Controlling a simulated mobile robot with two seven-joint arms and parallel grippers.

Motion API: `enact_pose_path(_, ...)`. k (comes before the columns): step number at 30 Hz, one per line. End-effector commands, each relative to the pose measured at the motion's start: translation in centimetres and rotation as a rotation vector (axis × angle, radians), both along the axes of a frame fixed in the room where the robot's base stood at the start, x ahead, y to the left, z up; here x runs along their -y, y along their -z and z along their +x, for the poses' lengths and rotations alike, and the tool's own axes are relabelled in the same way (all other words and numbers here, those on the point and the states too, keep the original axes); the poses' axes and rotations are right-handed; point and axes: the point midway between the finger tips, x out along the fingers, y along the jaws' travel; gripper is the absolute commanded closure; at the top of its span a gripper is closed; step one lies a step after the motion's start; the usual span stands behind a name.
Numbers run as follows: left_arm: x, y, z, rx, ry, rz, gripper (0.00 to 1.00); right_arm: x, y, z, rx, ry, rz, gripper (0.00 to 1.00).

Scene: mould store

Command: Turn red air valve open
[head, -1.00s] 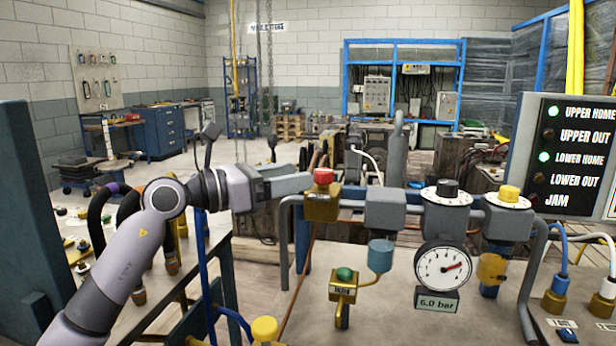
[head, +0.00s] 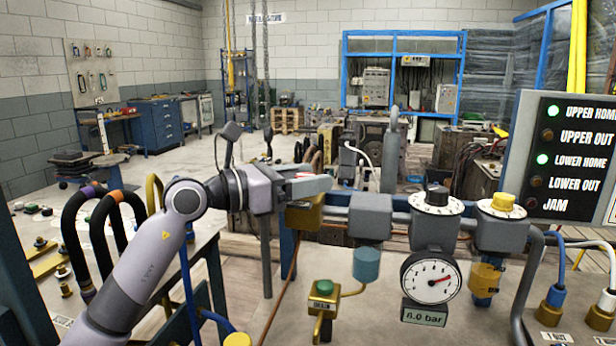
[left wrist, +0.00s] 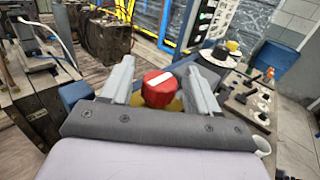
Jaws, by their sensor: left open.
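The red air valve knob (left wrist: 159,90) has a white bar across its top and sits on a brass body (head: 303,214) at the left end of the pipe row. My left gripper (head: 316,184) is open, level with the knob, with its fingers reaching right. In the left wrist view the knob stands between the two open fingers (left wrist: 160,76), with no clear contact visible. In the head view the fingers hide most of the knob, and only a sliver of red shows. My right gripper is not in view.
Right of the valve are a grey block (head: 370,216), a black-knobbed dial (head: 436,203), a yellow knob (head: 502,202) and a gauge (head: 431,279) marked 6.0 bar. A green button (head: 325,287) stands below. A lamp panel (head: 571,160) is at the right.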

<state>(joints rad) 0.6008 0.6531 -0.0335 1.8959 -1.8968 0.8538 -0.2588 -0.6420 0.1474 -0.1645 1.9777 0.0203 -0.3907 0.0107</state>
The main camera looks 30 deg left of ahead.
Motion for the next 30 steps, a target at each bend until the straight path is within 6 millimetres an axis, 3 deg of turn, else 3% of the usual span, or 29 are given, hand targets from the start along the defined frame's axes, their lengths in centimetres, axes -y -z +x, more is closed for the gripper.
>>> enact_pose_path(1,0.0,0.0,0.0,0.000,0.000,0.000,0.40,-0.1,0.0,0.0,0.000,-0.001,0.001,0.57)
enact_pose_path(6,0.0,0.0,0.0,0.000,0.000,0.000,0.89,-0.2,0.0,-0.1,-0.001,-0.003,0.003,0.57)
enact_pose_path(18,0.1,0.0,0.0,-0.005,-0.075,0.002,0.89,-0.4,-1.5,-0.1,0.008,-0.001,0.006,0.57)
enact_pose_path(30,0.0,0.1,0.0,-0.001,-0.095,0.000,0.89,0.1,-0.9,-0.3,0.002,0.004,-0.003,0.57)
